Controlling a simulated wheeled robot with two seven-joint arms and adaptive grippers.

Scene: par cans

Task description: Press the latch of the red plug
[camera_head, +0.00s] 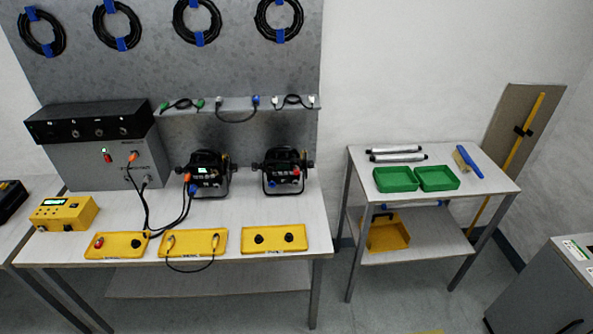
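Neither of my grippers is in view. A small red piece (99,242) lies in the left yellow tray (116,254) on the workbench; it may be the red plug, but it is too small to make out a latch. Other red or orange parts show: an orange connector (133,156) on the grey box (85,165), with a black cable running down from it, and an orange connector (192,189) at the left par can (208,172). The right par can (282,170) has a small red part at its upper right.
The workbench (285,213) also holds a yellow meter box (66,213), a middle yellow tray (171,250) with a looped cable and a right yellow tray (273,249). A side table (380,207) with green bins (396,190) stands right, across a floor gap.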

